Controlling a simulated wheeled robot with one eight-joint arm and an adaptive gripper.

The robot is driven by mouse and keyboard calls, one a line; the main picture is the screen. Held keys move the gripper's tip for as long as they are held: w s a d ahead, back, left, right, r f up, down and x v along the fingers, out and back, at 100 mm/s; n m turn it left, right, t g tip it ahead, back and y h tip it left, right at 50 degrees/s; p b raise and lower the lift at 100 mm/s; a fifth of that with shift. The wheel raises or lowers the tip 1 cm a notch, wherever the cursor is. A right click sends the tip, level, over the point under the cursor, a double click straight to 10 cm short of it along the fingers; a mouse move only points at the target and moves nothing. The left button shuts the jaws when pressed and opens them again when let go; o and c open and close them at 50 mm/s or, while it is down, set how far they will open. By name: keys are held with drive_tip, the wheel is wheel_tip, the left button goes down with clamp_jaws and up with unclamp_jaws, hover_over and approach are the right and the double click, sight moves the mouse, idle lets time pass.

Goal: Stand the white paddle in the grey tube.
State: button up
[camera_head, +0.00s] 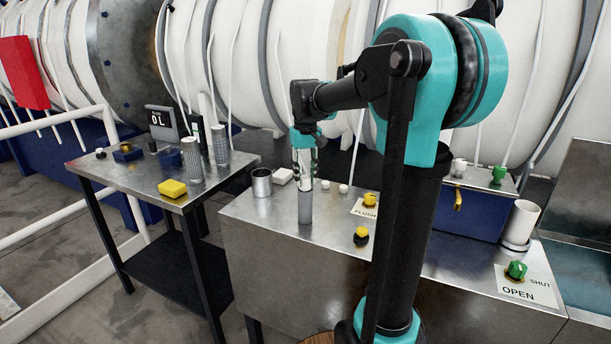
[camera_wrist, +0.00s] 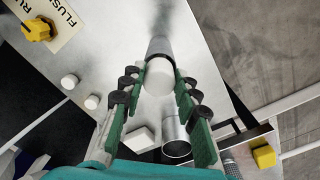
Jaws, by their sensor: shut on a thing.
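In the wrist view the paddle (camera_wrist: 158,78) is a white rounded shape between the fingers of my gripper (camera_wrist: 155,90). The dark rim of the grey tube (camera_wrist: 160,48) shows just beyond the paddle, in line with it. The paddle's lower end is hidden, so I cannot tell whether it is inside the tube or just above it.
A steel cup (camera_head: 262,182) and a white block (camera_head: 283,176) stand left of the tube. The yellow FLUSH knob (camera_head: 370,200) and a yellow-topped button (camera_head: 361,236) are to its right. A side table (camera_head: 140,172) at left holds mesh cylinders and a yellow block (camera_head: 172,188).

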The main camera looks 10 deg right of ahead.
drive_tip(key=o, duration=1)
wheel_tip(320, 180, up, 12)
idle(0.6)
